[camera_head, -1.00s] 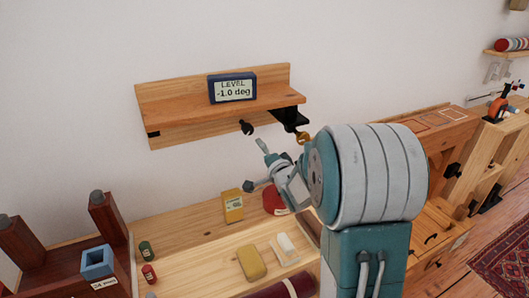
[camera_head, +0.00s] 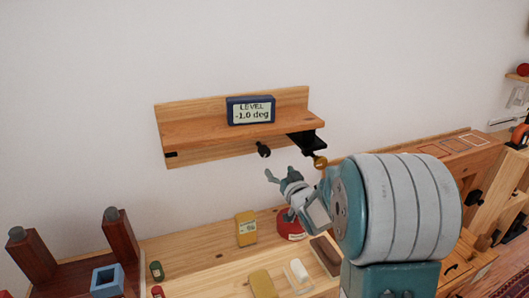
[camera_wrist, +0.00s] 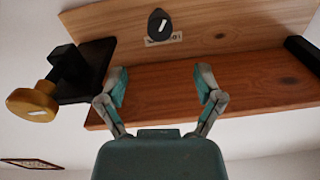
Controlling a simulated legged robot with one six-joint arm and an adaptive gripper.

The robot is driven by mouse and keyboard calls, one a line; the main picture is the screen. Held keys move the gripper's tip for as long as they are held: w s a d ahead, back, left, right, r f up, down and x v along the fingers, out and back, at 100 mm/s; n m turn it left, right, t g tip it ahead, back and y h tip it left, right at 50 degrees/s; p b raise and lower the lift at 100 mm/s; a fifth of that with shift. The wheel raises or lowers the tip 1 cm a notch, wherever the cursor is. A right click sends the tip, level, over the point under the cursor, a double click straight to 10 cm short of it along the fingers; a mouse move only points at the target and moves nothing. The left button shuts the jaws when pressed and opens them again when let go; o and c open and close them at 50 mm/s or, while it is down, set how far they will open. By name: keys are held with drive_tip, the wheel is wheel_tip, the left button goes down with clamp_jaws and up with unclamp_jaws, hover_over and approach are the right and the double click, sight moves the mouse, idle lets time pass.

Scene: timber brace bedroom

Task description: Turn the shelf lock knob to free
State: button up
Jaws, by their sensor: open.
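A wooden wall shelf (camera_head: 215,131) carries a blue level display (camera_head: 250,110) reading -1.0 deg. A small black knob (camera_head: 263,149) is on the board below the shelf plank. In the wrist view this black knob (camera_wrist: 159,24) has a white line running slightly off the picture's vertical, and a partly hidden label beside it. A yellow-brass knob (camera_head: 320,162) is on a black bracket (camera_head: 306,143) at the shelf's right; it shows at left in the wrist view (camera_wrist: 32,102). My gripper (camera_head: 282,173) is open and empty, just below the black knob and apart from it. Its fingers straddle the knob's line in the wrist view (camera_wrist: 160,76).
The wooden bench (camera_head: 190,252) below holds a yellow box (camera_head: 246,229), a red round item (camera_head: 290,226), a yellow block (camera_head: 261,284) and small green and red containers. A blue square holder (camera_head: 106,281) is at lower left. The wall above the shelf is bare.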

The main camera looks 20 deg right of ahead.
sight(266, 153)
drive_tip(key=w+n, duration=0.2)
drive_tip(key=w, duration=0.1)
drive_tip(key=w+n, duration=0.2)
drive_tip(key=w, duration=0.2)
drive_tip(key=w+n, duration=0.3)
drive_tip(key=w, duration=0.1)
drive_tip(key=shift+w+a+r, duration=0.1)
drive_tip(key=shift+w+r, duration=0.1)
drive_tip(key=shift+w, duration=0.05)
drive_tip(key=c, duration=1.2)
